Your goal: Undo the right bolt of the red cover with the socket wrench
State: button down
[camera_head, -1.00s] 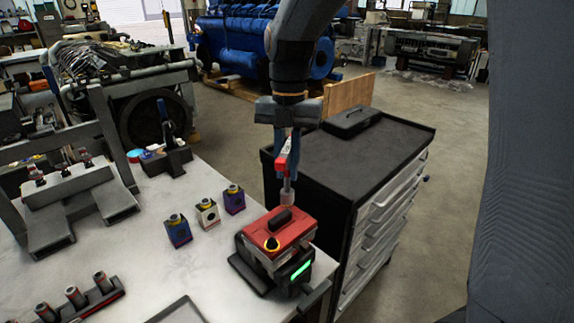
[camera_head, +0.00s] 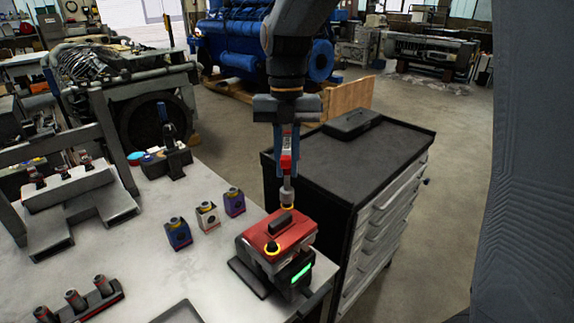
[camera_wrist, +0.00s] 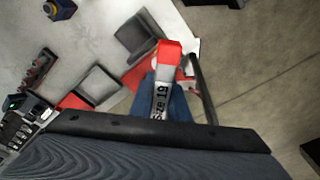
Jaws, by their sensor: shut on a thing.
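The red cover (camera_head: 296,233) sits on a dark block near the table's right corner, with a black grip on top. A yellow-orange ring marks the right bolt (camera_head: 288,209) at the far side. My gripper (camera_head: 287,172) is shut on the socket wrench (camera_head: 287,190), held upright above that bolt. The socket's lower end is at the ring; I cannot tell whether it is seated. In the wrist view, the wrench (camera_wrist: 160,100) reads "Size 19" and hides part of the cover.
Blue, white and purple small blocks (camera_head: 207,215) stand left of the cover. A socket rack (camera_head: 78,304) is at the front left. A black-topped drawer cabinet (camera_head: 350,165) stands close beyond the table's right edge. A green light glows on the block's front.

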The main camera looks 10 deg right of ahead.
jog(key=m, duration=0.3)
jog(key=shift+w+m, duration=0.1)
jog(key=shift+m, duration=0.3)
jog(key=m, duration=0.4)
jog(key=shift+t+y, duration=0.3)
jog(key=shift+y, duration=0.1)
jog(key=m, duration=0.4)
jog(key=shift+w+m, duration=0.1)
jog(key=shift+m, duration=0.3)
jog(key=m, duration=0.4)
jog(key=shift+t, duration=0.4)
jog(key=m, duration=0.4)
jog(key=shift+w+t, duration=0.1)
jog(key=shift+t, duration=0.2)
jog(key=m, duration=0.4)
jog(key=shift+w, duration=0.1)
jog(key=m, duration=0.4)
jog(key=shift+t, duration=0.3)
jog(key=shift+w+m+h, duration=0.1)
jog(key=shift+m+h, duration=0.3)
jog(key=shift+m, duration=1.6)
